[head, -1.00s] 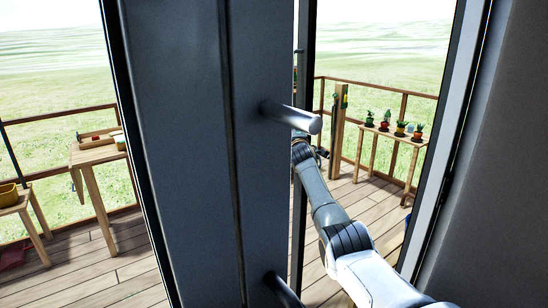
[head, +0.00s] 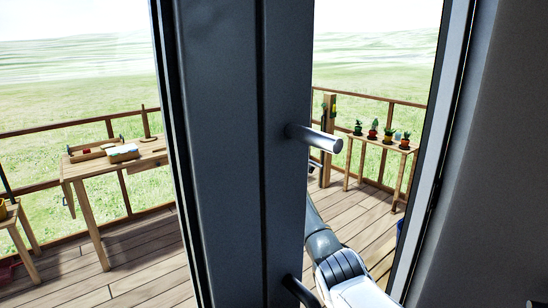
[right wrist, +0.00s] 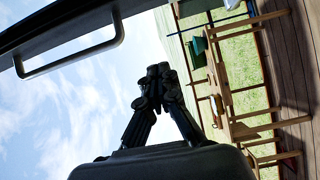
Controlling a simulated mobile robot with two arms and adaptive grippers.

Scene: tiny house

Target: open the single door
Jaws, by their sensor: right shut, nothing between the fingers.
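The single door (head: 220,150) is a dark grey panel with glass at its left, standing ajar in the head view. A bar handle (right wrist: 70,55) on a dark panel is at upper left, apart from the fingers. My left gripper is out of view.
The door frame (head: 435,150) and grey wall (head: 500,160) bound the gap at right. Outside is a wooden deck (head: 130,265) with railing, a wooden table (head: 75,172) at left and a plant stand (head: 380,143) at right. Deck between them is clear.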

